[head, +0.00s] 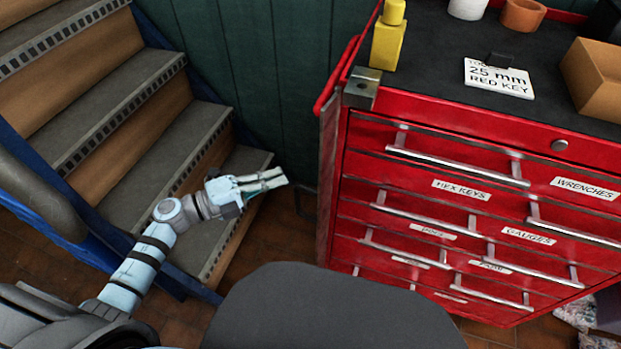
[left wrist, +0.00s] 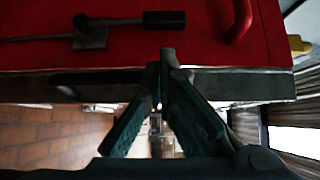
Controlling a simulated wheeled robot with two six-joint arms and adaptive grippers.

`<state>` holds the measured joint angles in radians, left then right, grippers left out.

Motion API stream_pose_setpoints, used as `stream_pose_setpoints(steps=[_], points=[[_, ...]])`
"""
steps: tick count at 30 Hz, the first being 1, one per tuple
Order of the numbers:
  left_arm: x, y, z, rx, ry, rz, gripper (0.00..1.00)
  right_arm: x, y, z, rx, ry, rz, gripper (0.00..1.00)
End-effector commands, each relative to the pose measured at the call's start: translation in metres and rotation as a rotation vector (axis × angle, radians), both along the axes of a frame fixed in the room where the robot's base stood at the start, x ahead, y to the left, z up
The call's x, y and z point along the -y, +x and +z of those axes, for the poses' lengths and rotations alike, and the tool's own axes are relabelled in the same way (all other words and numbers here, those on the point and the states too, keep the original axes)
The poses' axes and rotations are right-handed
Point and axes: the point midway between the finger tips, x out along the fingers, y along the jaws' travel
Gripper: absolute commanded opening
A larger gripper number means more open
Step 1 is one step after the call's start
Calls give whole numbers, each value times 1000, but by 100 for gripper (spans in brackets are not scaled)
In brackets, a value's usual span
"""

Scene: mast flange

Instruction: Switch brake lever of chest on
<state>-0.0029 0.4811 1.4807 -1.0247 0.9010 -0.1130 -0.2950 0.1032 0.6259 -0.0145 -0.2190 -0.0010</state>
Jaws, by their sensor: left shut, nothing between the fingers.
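The red tool chest (head: 336,180) stands on the right in the head view, with silver-handled drawers. Its red side panel (left wrist: 130,58) fills the top of the left wrist view. A lever with a black grip (left wrist: 165,19) and a grey bracket (left wrist: 90,36) shows there against the red panel, its grip roughly level. I take it for the brake lever; I cannot make it out clearly in the head view. My left gripper (head: 284,178) is shut and empty, a little left of the chest. Its closed fingertips (left wrist: 166,56) show near the lever, apparently apart from it. My right gripper is out of view.
Stairs (head: 150,150) with a blue side rail rise on the left, close to my left arm. A red side handle (head: 334,80) sticks out from the chest. A yellow bottle (head: 388,44), sign (head: 498,78) and cardboard box (head: 595,75) stand on top. Some tiled floor (head: 283,235) is clear.

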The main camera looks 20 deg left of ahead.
Motion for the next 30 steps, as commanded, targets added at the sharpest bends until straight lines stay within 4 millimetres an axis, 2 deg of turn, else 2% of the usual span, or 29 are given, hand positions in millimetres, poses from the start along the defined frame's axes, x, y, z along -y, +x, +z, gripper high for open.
stream_pose_setpoints(steps=[9,15,30], points=[[44,39,4,-2,-8,5,0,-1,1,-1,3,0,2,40],[64,57,3,-4,-8,6,0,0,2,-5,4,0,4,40],[67,61,5,-9,-7,9,0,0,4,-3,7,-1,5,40]])
